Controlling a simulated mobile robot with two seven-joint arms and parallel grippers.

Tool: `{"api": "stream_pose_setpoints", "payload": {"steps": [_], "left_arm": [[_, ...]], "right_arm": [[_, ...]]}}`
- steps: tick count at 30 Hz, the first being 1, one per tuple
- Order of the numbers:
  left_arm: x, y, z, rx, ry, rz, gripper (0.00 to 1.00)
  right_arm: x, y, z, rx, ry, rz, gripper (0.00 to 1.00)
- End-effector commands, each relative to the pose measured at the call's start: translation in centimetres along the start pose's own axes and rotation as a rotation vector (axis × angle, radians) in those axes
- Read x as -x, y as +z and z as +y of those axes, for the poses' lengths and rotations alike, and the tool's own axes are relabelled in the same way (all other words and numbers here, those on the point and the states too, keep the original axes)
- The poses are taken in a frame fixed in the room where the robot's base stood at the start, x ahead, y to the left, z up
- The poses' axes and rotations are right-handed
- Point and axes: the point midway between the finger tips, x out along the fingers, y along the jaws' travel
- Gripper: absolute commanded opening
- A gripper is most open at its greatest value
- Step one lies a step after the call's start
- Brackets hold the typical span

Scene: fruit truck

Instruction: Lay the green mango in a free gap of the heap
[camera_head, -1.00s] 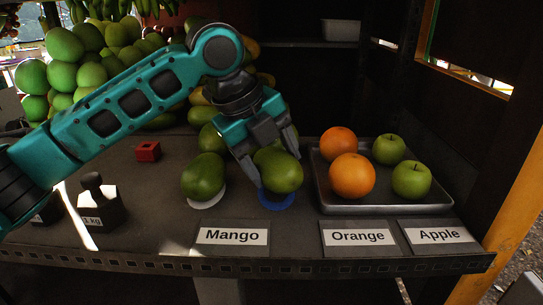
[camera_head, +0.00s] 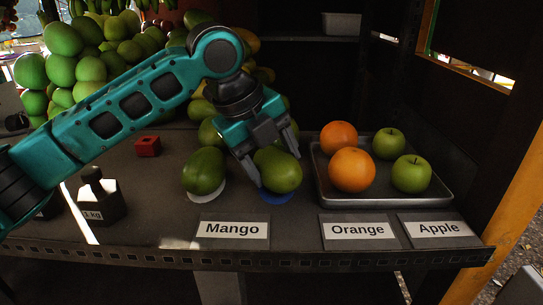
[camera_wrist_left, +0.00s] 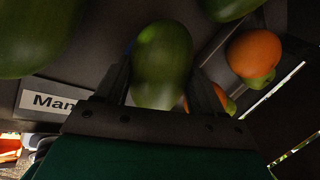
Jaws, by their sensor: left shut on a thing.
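My left gripper (camera_head: 272,152) is shut on a green mango (camera_head: 280,172), with its fingers on either side. This mango is above or on a blue disc (camera_head: 275,197); I cannot tell whether they touch. In the left wrist view the mango (camera_wrist_left: 161,65) sits between the fingertips (camera_wrist_left: 165,85). Another green mango (camera_head: 204,172) rests on a white disc (camera_head: 207,196) to the left. The heap of mangoes (camera_head: 202,108) stands behind, partly hidden by my left arm. My right gripper is not in view.
A metal tray (camera_head: 385,200) with two oranges (camera_head: 351,172) and two green apples (camera_head: 411,174) stands close on the right. A red block (camera_head: 147,146) and a dark weight (camera_head: 101,200) are on the left. Mango, Orange and Apple signs (camera_head: 233,229) line the front edge.

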Motion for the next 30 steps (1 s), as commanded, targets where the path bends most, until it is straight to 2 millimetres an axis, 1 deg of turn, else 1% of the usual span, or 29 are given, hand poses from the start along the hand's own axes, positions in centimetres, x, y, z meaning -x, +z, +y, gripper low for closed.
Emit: {"api": "stream_pose_setpoints", "payload": {"steps": [24, 25, 30], "left_arm": [[-0.31, 0.00, 0.13, 0.000, -0.001, 0.000, 0.51], [-0.31, 0.00, 0.13, 0.000, -0.001, 0.000, 0.70], [-0.32, 0.00, 0.14, 0.000, -0.001, 0.000, 0.86]], "right_arm": [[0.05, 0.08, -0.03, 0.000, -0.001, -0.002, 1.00], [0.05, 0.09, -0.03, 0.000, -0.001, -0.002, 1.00], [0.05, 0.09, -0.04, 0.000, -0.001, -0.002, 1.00]]}}
